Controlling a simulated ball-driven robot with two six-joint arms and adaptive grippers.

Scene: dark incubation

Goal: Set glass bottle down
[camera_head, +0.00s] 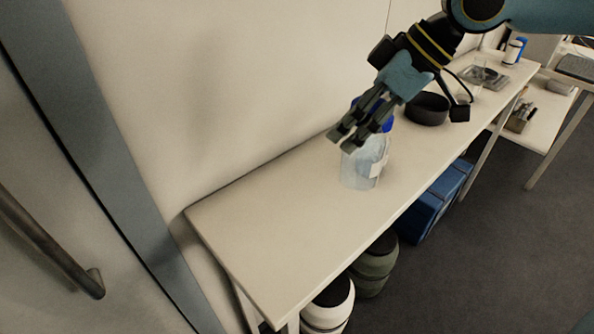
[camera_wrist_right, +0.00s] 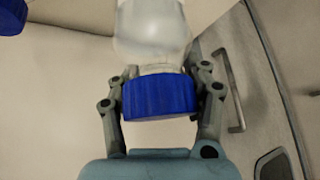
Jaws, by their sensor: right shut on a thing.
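The glass bottle (camera_head: 362,167) is clear, with a blue cap and a pale label. It is upright at the long white table (camera_head: 270,240); I cannot tell whether its base touches the top. My right gripper (camera_head: 358,138) is at the bottle's top and shut on it. In the right wrist view the fingers (camera_wrist_right: 160,98) are on both sides of the blue cap (camera_wrist_right: 158,96), and the clear bottle body (camera_wrist_right: 152,30) extends beyond it. The gripper hides part of the cap in the head view. My left gripper is not in view.
A black bowl (camera_head: 428,109) stands behind the bottle on the table. A tray (camera_head: 484,78) and a white bottle (camera_head: 512,52) are farther back. Blue crates (camera_head: 428,212) and lidded containers (camera_head: 374,266) are below. The table's near end is clear.

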